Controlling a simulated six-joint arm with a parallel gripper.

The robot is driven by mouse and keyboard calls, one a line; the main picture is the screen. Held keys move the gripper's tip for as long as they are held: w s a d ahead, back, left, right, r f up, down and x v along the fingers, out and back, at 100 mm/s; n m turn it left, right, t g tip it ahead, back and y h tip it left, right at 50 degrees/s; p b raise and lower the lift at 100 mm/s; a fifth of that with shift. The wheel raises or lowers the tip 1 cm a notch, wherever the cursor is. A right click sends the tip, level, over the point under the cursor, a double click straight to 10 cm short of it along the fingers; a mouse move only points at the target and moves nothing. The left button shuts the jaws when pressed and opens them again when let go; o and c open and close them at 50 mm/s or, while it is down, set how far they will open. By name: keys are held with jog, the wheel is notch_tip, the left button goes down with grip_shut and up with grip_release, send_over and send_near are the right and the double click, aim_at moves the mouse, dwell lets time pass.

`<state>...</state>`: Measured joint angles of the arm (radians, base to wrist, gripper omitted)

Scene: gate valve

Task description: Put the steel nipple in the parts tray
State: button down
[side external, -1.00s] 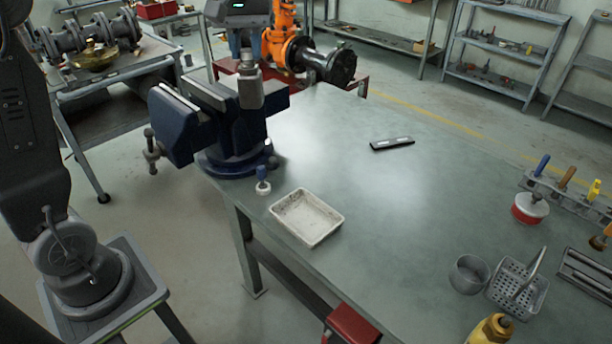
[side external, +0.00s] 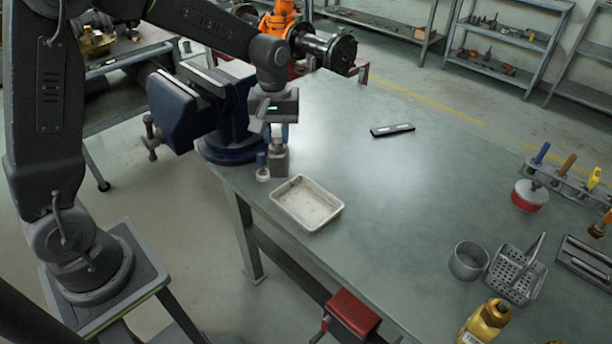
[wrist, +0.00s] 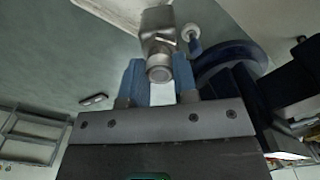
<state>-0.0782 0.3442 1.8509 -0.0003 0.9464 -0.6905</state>
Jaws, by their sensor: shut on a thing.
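The parts tray (side external: 300,222) is a shallow white rectangular tray on the bench's near edge. The nipple is just behind the tray's back left corner in the side view, not over its middle. I cannot tell its height above the bench.
A blue vise (side external: 222,125) stands to the left of my gripper. A small blue-topped item with a white base (side external: 262,170) stands close beside the nipple. A black flat object (side external: 392,130) lies farther back.

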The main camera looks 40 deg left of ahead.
jog(key=w+d+f, duration=0.2)
jog(key=d+f, duration=0.4)
jog(key=f, duration=0.2)
jog(key=shift+w+d, duration=0.2)
jog(key=shift+w, duration=0.05)
jog(key=shift+f, duration=0.1)
jog(key=c, duration=0.9)
grip_release()
jog(key=shift+f, duration=0.1)
